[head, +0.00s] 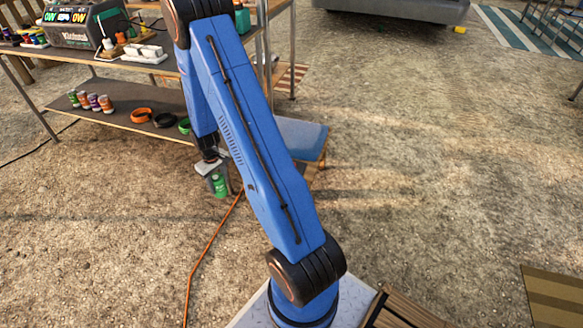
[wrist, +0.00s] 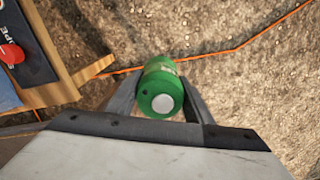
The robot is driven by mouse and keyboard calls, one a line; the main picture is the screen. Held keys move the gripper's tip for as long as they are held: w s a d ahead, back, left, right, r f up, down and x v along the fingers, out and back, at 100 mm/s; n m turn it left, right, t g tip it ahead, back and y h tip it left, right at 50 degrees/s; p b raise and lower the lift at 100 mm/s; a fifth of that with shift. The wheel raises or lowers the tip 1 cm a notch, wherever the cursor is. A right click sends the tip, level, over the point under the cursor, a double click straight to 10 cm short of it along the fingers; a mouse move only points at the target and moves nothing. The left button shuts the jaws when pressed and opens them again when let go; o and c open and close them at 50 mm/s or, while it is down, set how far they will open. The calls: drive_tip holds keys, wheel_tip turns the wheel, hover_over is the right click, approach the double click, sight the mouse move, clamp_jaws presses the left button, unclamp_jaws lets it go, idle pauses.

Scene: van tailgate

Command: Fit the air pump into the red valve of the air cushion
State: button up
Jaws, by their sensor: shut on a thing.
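My gripper (wrist: 160,82) is shut on the green air pump (wrist: 160,92), a short cylinder with a pale round disc on the end facing the wrist camera. In the head view my gripper (head: 210,167) holds the pump (head: 220,186) above the gravel. The blue air cushion (head: 300,136) lies beyond my arm in the head view, partly hidden by it. In the wrist view the red valve (wrist: 12,54) shows at the left edge on the dark blue cushion (wrist: 35,60). The pump is apart from the valve, to its right in that view.
A wooden edge (wrist: 62,85) borders the cushion. An orange cord (head: 196,265) runs along the gravel below the pump. The shelf (head: 128,93) at the left holds small cans and several rings of tape or cord. Gravel at the right is mostly clear.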

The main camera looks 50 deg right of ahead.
drive_tip(key=shift+s+d+r, duration=0.9)
drive_tip(key=shift+s+d, duration=1.6)
drive_tip(key=shift+d, duration=2.5)
drive_tip(key=shift+s+d+r, duration=0.95)
drive_tip(key=shift+s+d, duration=1.6)
drive_tip(key=shift+d, duration=2.5)
drive_tip(key=shift+s+d+r, duration=0.9)
drive_tip(key=shift+s+d, duration=1.6)
drive_tip(key=shift+d, duration=2.5)
drive_tip(key=shift+a+f, duration=0.1)
drive_tip(key=shift+f, duration=1.5)
drive_tip(key=o, duration=1.4)
drive_tip(key=shift+c, duration=0.2)
